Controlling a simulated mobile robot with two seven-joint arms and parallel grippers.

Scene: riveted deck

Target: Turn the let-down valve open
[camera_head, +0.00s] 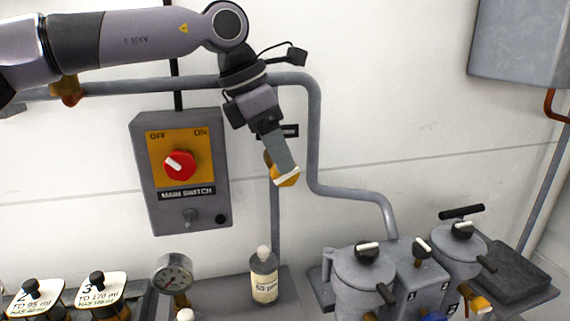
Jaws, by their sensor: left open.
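My left gripper (283,168) comes down from the upper left in front of the thin vertical pipe, right of the switch box. One grey finger shows clearly; its jaws are open. Brass parts (288,181) show at and behind the fingertip, on the pipe, and look like a valve body. A small black piece (290,131) sticks out behind the gripper; I cannot tell if it is a handle or a label. I see no readable let-down label. The gripper hides most of this spot, so contact and handle position cannot be told. My right gripper is not in view.
A grey MAIN SWITCH box (151,205) with a red knob (179,165) is close on the left. A thick grey pipe (313,145) bends down on the right. Below stand a gauge (172,276), a bottle (264,281) and lidded grey pots (362,285).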

